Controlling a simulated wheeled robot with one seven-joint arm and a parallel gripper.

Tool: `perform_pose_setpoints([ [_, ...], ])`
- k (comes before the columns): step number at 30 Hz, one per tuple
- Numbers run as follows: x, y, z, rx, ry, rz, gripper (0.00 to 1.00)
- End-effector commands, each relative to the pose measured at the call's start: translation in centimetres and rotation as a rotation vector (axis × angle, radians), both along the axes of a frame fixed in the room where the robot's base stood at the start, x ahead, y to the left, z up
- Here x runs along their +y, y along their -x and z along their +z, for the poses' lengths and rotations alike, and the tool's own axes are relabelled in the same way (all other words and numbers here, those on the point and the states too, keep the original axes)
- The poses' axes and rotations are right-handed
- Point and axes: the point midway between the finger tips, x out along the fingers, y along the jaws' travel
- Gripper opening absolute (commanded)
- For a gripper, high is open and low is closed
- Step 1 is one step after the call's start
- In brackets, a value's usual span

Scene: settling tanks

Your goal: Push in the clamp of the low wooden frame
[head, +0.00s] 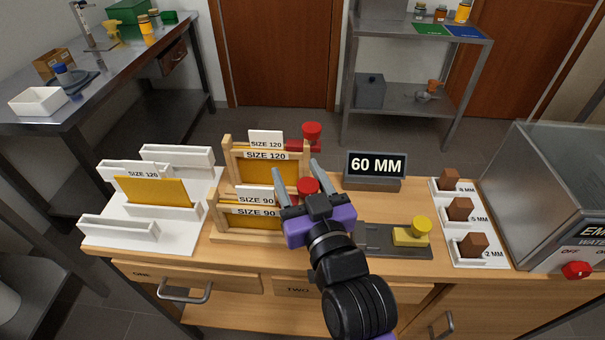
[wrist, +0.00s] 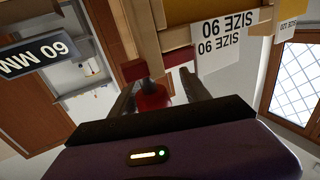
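The low wooden frame (head: 222,215) stands on the bench, holds a yellow sheet and bears SIZE 90 labels. Its red clamp knob (head: 307,187) is at its right end. In the wrist view, a red knob (wrist: 152,97) shows between my fingers, near the upside-down SIZE 90 labels (wrist: 215,45). My gripper (head: 297,172) is open, with its fingers on either side of the low frame's knob in the head view. I cannot tell whether they touch it. The knob's lower part and the frame's right end are partly hidden by my gripper.
A taller wooden frame (head: 228,160) labelled SIZE 120 stands close behind, with its own red clamp (head: 312,133). A 60 MM sign (head: 375,168) stands to the right. A white rack (head: 115,230) is at left. A grey slide with a yellow knob (head: 420,224) lies at right.

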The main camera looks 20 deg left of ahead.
Motion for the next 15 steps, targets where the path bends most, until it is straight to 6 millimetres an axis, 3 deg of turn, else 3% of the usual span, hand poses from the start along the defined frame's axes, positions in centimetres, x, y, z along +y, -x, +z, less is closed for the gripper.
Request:
perform_pose_setpoints([
  [8, -0.3, 0.0, -0.1, 0.0, 0.0, -0.005, 0.56],
  [15, -2.2, 2.6, -0.2, 0.002, 0.001, -0.005, 0.56],
])
